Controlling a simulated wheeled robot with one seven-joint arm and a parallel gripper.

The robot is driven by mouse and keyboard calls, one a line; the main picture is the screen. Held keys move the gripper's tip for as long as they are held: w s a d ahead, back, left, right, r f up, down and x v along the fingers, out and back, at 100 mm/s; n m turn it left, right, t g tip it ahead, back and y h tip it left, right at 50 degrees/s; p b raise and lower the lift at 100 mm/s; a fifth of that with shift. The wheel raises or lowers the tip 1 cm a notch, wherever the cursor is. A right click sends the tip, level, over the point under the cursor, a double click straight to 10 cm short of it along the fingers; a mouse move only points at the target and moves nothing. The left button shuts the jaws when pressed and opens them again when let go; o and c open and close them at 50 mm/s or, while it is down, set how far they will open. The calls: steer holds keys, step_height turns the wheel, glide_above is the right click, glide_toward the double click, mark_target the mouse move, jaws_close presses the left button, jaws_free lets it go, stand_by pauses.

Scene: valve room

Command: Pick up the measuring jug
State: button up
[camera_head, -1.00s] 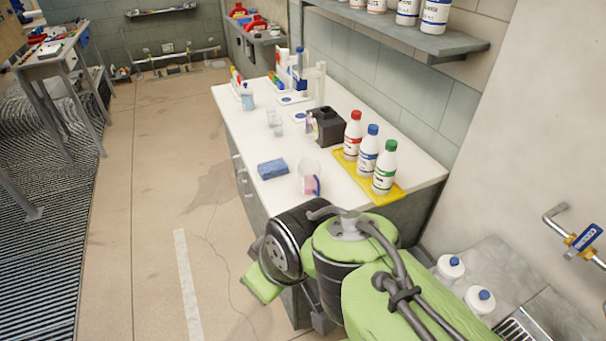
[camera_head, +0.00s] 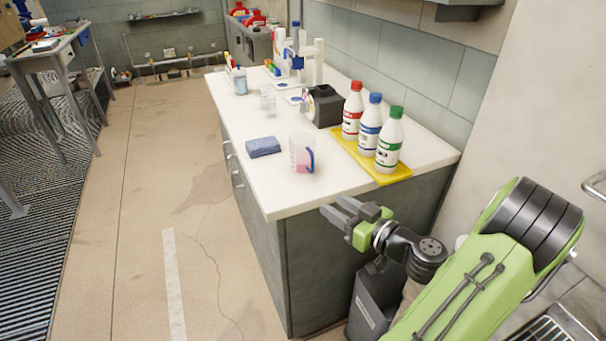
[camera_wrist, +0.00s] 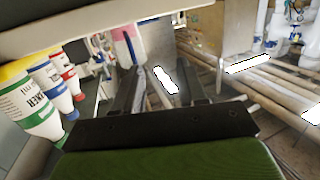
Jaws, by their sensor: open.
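The measuring jug (camera_head: 303,153) is a clear vessel with a pinkish lower part and a blue handle on its right side. It stands upright near the front of the white counter (camera_head: 290,198). My gripper (camera_head: 338,209) is open and empty just off the counter's near edge, below and in front of the jug and apart from it. In the wrist view my gripper's dark fingers (camera_wrist: 158,90) are spread, and the jug's pink part and blue handle (camera_wrist: 129,42) show past the left finger.
A black box (camera_head: 325,107) and clear beakers (camera_head: 268,100) stand behind. The counter's front corner around the jug is clear.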

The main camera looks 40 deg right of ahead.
steer(key=s+d+m+h, duration=0.1)
steer(key=s+d+h, duration=0.1)
steer(key=d, duration=0.1)
steer(key=t, duration=0.1)
glide_toward(305, 157)
steer(key=w, duration=0.2)
steer(key=w+f+p, duration=0.1)
steer(key=w, duration=0.2)
steer(key=shift+w+d, duration=0.1)
jaws_close()
